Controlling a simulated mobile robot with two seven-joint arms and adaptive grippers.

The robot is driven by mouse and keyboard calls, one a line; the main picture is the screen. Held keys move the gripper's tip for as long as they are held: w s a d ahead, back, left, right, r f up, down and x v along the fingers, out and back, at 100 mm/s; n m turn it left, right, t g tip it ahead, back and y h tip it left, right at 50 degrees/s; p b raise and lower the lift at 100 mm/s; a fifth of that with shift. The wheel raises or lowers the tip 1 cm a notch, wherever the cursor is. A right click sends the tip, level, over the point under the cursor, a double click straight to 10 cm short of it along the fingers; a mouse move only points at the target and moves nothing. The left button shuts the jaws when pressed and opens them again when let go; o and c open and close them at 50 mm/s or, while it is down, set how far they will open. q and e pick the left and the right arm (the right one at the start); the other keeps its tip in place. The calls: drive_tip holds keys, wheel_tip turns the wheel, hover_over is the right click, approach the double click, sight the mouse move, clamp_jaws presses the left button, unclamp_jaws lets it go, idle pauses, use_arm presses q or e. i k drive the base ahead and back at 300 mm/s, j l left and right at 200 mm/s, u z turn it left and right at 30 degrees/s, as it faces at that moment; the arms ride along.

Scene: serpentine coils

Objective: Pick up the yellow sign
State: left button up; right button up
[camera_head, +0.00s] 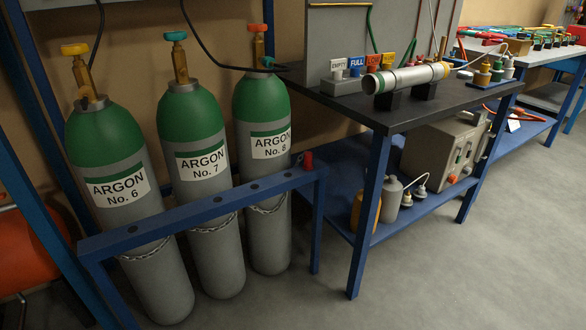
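The yellow sign (388,59) is a small tag standing upright at the right end of a row of signs on the black table top (425,108). Its lettering is too small to read. To its left stand an orange-red sign (373,60), a blue sign marked FULL (356,62) and a white sign marked EMPTY (338,65). The row seems to stand on a grey block (340,86). The lower part of the yellow sign is partly hidden by a silver tube with an orange end. Neither of my grippers is in view.
The silver tube (410,77) lies on black supports close in front of the signs. Green-topped argon cylinders (205,185) stand left in a blue rack (205,203). A grey machine (440,148) sits on the lower shelf. The floor (470,270) at front right is clear.

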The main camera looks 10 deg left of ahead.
sight(386, 60)
drive_tip(key=u, duration=0.6)
drive_tip(key=i+l+u, duration=0.1)
drive_tip(key=l+u, duration=0.15)
drive_tip(key=i+l+u, duration=0.1)
drive_tip(key=l+u, duration=0.2)
drive_tip(key=l, duration=0.15)
drive_tip(key=l+u, duration=0.6)
drive_tip(key=l, duration=0.9)
drive_tip(key=l+u, duration=0.1)
drive_tip(key=l, duration=1.1)
